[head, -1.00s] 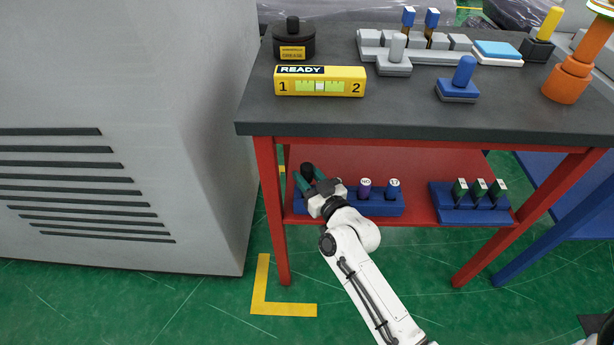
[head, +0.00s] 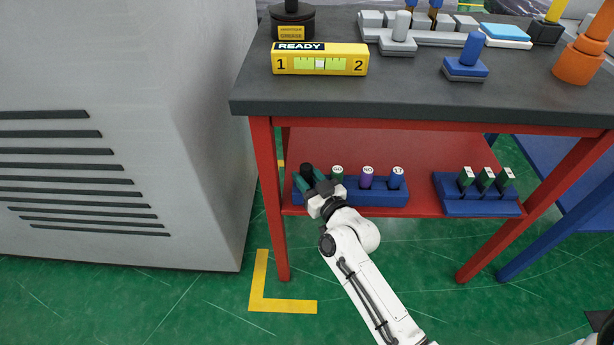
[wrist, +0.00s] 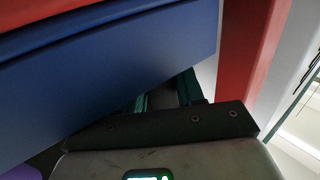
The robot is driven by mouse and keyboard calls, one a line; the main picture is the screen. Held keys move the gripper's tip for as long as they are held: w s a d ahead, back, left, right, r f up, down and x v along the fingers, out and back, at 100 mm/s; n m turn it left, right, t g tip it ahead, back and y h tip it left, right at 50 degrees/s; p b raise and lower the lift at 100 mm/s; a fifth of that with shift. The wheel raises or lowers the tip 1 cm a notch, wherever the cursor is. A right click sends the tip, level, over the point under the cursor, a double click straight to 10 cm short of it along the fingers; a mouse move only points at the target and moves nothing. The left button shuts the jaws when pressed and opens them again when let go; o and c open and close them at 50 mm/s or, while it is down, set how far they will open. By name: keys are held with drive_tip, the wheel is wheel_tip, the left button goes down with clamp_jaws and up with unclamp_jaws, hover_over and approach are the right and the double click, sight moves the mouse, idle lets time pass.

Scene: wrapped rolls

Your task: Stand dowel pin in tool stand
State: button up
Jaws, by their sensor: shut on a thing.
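My gripper (head: 309,178) reaches onto the lower red shelf. Its two green fingers are shut on a black-topped cylinder (head: 307,169), which I take for the dowel pin. The cylinder is at the left end of a long blue stand (head: 381,198). Whether its lower end sits in the stand or is above it is hidden. The stand also holds a green (head: 338,175), a purple (head: 367,178) and a blue (head: 397,179) upright piece with pale tops. In the wrist view, the fingers (wrist: 165,97) show beside a broad blue surface (wrist: 120,70); the cylinder is not clear there.
A second blue stand (head: 480,208) with three green pieces is at the shelf's right. The dark tabletop (head: 420,95) overhangs the shelf. A red leg (head: 268,200) stands close left of my gripper. The red shelf (head: 420,205) is bare between the stands.

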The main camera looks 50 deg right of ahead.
idle(0.3)
drive_tip(key=o, duration=1.2)
drive_tip(key=v, duration=1)
drive_tip(key=shift+s+a+r+p, duration=0.1)
drive_tip(key=shift+s+a+p, duration=0.05)
drive_tip(key=shift+s+p, duration=0.25)
